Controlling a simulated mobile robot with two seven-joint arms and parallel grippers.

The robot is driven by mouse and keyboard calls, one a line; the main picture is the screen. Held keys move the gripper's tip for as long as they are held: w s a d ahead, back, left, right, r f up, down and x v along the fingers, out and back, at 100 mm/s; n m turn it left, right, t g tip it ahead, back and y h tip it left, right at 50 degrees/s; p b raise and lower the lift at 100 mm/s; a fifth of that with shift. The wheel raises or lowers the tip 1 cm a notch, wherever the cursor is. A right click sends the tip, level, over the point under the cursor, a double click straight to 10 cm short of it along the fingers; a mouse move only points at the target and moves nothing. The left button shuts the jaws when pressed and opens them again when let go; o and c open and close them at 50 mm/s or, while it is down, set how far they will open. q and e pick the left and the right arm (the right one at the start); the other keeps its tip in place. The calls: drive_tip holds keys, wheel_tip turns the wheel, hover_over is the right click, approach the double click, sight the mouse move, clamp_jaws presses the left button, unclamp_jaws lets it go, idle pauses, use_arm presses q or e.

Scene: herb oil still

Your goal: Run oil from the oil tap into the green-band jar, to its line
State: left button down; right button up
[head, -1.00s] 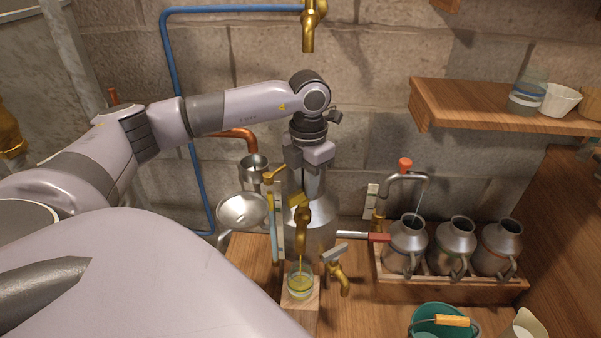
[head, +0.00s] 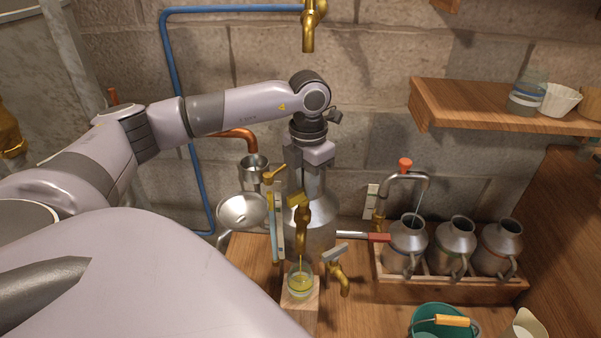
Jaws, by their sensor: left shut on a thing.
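The brass oil tap (head: 302,216) is on the front of the metal vessel (head: 318,226). A thin yellow stream of oil runs from its spout. A small glass jar (head: 300,285) stands upright on a wooden block under the spout and the stream falls into it. Yellow oil lies in the jar; its line and band colour are too small to read. My left gripper (head: 305,183) points down over the tap and is shut at the tap's handle, whose grip is mostly hidden. My right gripper is not in view.
A second tap (head: 336,267) with a grey lever is just right of the jar. Metal cans (head: 455,246) fill a wooden tray at right. A teal bucket (head: 440,322) is at the front. Another jar (head: 526,97) sits on the shelf.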

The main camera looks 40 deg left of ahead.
use_arm(q)
drive_tip(key=shift+r, duration=0.1)
idle(0.5)
drive_tip(key=shift+d+m, duration=0.15)
drive_tip(key=shift+m, duration=1.95)
idle(3.9)
drive_tip(key=m, duration=0.3)
drive_tip(key=shift+s+d+m, duration=0.1)
drive_tip(key=shift+d+m, duration=0.1)
drive_tip(key=shift+m, duration=0.1)
drive_tip(key=shift+m, duration=0.8)
drive_tip(key=c, duration=1)
unclamp_jaws()
drive_tip(key=shift+s+d, duration=0.1)
drive_tip(key=shift+c, duration=0.2)
